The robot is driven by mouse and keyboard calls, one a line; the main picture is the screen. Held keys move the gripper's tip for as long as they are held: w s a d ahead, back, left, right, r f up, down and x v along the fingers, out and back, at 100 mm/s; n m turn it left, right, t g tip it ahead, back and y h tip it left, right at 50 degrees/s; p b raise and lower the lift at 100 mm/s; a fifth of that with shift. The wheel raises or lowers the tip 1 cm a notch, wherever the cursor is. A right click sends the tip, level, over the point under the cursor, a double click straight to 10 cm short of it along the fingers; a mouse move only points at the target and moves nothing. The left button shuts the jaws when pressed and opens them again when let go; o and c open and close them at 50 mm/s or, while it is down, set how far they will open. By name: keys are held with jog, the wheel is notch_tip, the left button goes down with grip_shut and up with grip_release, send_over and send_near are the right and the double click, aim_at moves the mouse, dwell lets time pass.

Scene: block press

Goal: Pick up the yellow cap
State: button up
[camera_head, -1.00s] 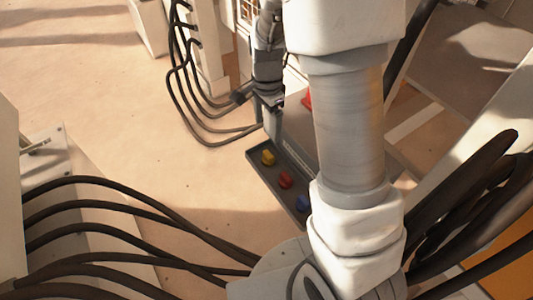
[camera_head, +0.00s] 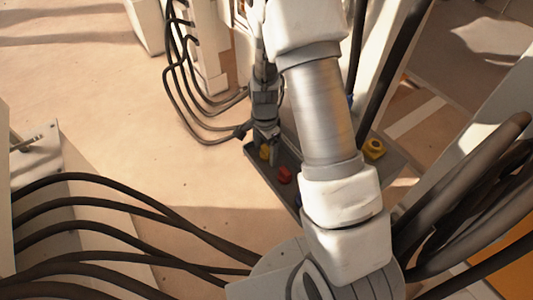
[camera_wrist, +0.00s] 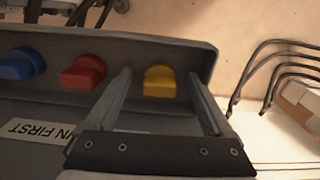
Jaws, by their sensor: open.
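The yellow cap (camera_head: 264,152) sits at the far left end of the dark tray (camera_head: 255,160), partly hidden by my gripper in the head view. In the wrist view the yellow cap (camera_wrist: 159,82) shows between my two fingers. My gripper (camera_wrist: 160,88) is open and empty, with one finger on either side of the cap in that picture. In the head view my gripper (camera_head: 266,136) points down just above the cap. I cannot tell whether the fingers reach down around it.
A red cap (camera_wrist: 84,72) and a blue cap (camera_wrist: 18,65) sit in a row beside the yellow one. A yellow block (camera_head: 374,148) with a dark centre stands right of my arm. Black cables (camera_head: 185,90) hang left of the gripper. Open floor (camera_head: 110,120) lies left.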

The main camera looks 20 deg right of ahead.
jog(key=shift+f, duration=0.1)
jog(key=shift+c, duration=0.2)
grip_shut()
